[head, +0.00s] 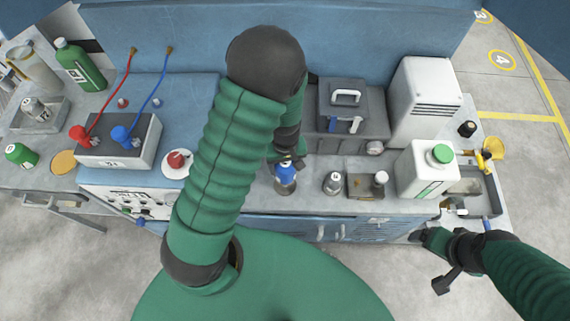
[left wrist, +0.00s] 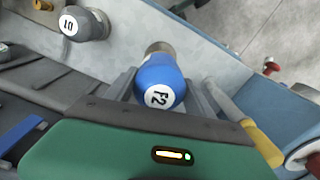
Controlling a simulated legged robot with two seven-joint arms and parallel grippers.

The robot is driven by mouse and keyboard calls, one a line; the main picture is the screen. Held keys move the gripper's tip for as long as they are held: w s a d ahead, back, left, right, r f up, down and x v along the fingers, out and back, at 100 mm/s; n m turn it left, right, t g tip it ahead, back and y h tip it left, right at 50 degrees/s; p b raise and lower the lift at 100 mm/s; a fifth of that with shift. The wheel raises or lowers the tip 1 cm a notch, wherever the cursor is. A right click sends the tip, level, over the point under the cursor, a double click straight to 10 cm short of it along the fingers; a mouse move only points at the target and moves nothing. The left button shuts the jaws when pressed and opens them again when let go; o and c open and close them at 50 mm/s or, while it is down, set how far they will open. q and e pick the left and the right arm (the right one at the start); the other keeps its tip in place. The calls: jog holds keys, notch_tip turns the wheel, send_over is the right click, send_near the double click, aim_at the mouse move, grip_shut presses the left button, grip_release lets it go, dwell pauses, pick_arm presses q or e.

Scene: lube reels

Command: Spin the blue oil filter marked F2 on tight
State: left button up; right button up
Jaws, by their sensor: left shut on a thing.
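The blue oil filter marked F2 (left wrist: 158,78) sits between the two grey fingers of my left gripper (left wrist: 163,95) in the left wrist view, its F2 label facing the camera. It also shows in the head view as a blue cap (head: 286,171) below my left gripper (head: 287,160). My left gripper is shut on the filter. A dull metal cylinder (left wrist: 160,47) shows just beyond the filter; their contact is hidden. My right gripper (head: 432,225) is at the bench's right front edge, away from the filter; its finger gap is unclear.
A grey canister (head: 333,183) and a small tray (head: 360,186) stand right of the filter. A toolbox (head: 345,120) and a white jug with a green cap (head: 425,170) are further right. A yellow-handled tool (left wrist: 245,120) lies close to my left gripper. My left arm hides the bench middle.

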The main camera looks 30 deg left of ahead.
pick_arm(q)
jog(key=shift+s+d+f+b, duration=0.1)
jog(key=shift+s+f+b, duration=0.05)
jog(key=shift+f+b, duration=1.3)
jog(key=shift+f, duration=0.75)
jog(key=shift+f+b, duration=0.6)
jog(key=shift+f, duration=0.4)
jog(key=o, duration=1.4)
